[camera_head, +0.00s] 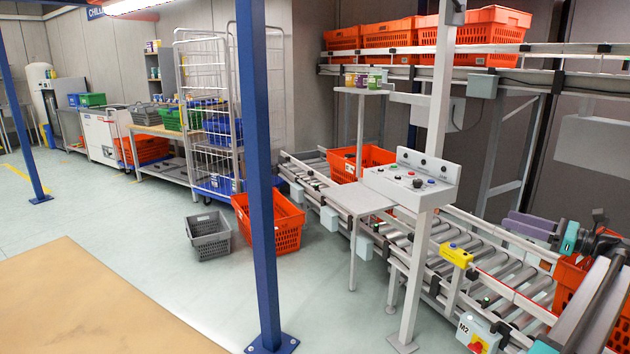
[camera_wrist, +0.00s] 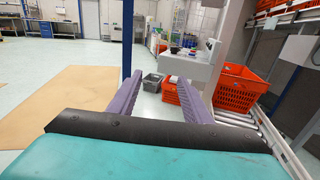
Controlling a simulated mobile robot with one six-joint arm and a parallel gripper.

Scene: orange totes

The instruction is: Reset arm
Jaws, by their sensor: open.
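My gripper (camera_head: 512,222) is at the right of the head view, held above the roller conveyor (camera_head: 480,265). In the wrist view its two purple fingers (camera_wrist: 159,77) are spread apart, with nothing between them. The gripper is open and empty. My arm's teal and grey parts fill the lower right of the head view and hide part of an orange tote (camera_head: 568,275) beneath it.
An orange tote (camera_head: 346,168) sits farther along the conveyor. An orange tote (camera_head: 270,228) and a grey crate (camera_head: 210,240) stand on the floor. A control panel (camera_head: 412,178), a blue post (camera_head: 258,180) and an upper shelf with orange totes (camera_head: 390,36) stand nearby.

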